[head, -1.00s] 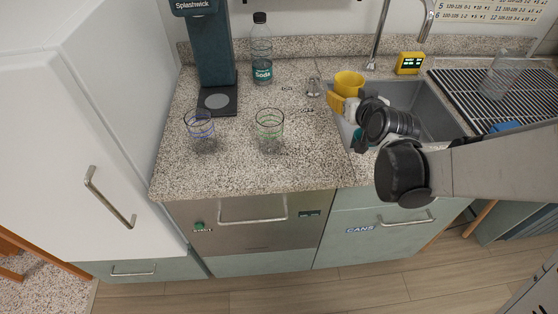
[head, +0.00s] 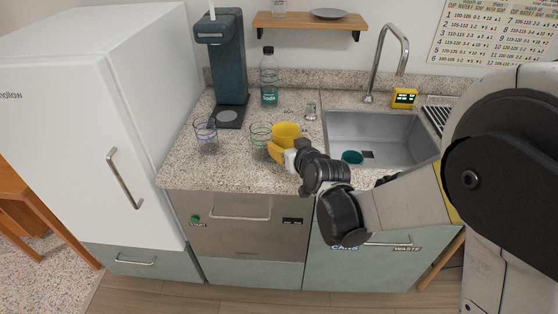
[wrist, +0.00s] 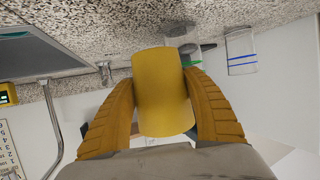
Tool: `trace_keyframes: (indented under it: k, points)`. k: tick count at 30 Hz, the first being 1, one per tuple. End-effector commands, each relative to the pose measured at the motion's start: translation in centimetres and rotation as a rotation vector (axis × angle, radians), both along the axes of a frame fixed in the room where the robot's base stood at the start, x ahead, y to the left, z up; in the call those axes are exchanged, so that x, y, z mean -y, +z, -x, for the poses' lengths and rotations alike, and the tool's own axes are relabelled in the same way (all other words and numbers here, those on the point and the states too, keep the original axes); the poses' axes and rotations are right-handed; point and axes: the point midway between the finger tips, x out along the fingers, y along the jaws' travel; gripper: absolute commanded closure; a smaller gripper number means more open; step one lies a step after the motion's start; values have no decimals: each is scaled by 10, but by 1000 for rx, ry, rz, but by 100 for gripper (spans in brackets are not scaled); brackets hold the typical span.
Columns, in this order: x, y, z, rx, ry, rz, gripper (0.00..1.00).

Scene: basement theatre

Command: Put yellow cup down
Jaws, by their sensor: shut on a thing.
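The yellow cup (head: 286,131) is in my gripper (head: 277,151), over the speckled counter (head: 240,170) between the glasses and the sink. In the wrist view the cup (wrist: 162,92) sits between both orange fingers of my gripper (wrist: 163,100), which press on its two sides. I cannot tell whether its base touches the counter. A clear glass with green bands (head: 261,134) is close to the cup's left, partly behind it in the picture.
A blue-banded glass (head: 205,133) stands at the counter's left, by the soda machine (head: 226,75). A soda bottle (head: 269,78) stands behind. The sink (head: 400,133) to the right holds a teal item (head: 352,157). The counter's front middle is clear.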

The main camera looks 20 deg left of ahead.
Motion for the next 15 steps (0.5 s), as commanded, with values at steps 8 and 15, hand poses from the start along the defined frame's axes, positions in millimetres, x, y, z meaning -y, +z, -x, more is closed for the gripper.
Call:
trace_keyframes:
  k: [8,15]
  points:
    - [-17,-18,-8,0,-1,0,74]
    - [-16,-52,-7,0,-1,0,74]
